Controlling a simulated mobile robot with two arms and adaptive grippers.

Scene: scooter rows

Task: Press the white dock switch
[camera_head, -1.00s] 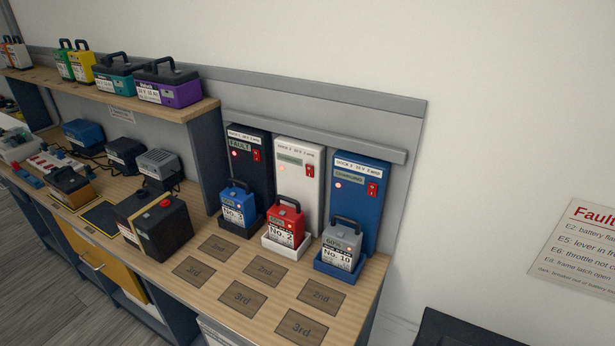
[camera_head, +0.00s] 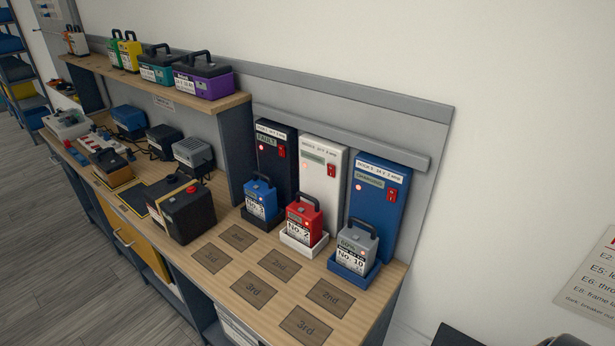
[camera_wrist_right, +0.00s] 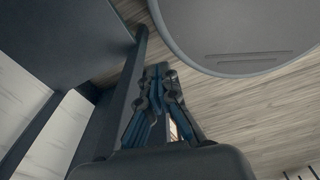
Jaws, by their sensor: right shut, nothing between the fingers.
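The white dock (camera_head: 322,172) stands against the back panel between a black dock (camera_head: 276,150) and a blue dock (camera_head: 377,205). Its red switch (camera_head: 331,171) is on the right of its front face, near the small display. A red battery (camera_head: 304,218) marked No. 2 sits in the white tray at its foot. My right gripper (camera_wrist_right: 160,72) shows in the right wrist view, shut and empty, pointing over the wood-look floor and away from the docks. No gripper shows in the head view.
A blue battery (camera_head: 260,200) and a grey No. 10 battery (camera_head: 357,247) sit at the neighbouring docks. Marked squares (camera_head: 280,264) on the bench before the docks are empty. A black battery (camera_head: 186,212) stands left of them. A shelf (camera_head: 150,82) carries several batteries.

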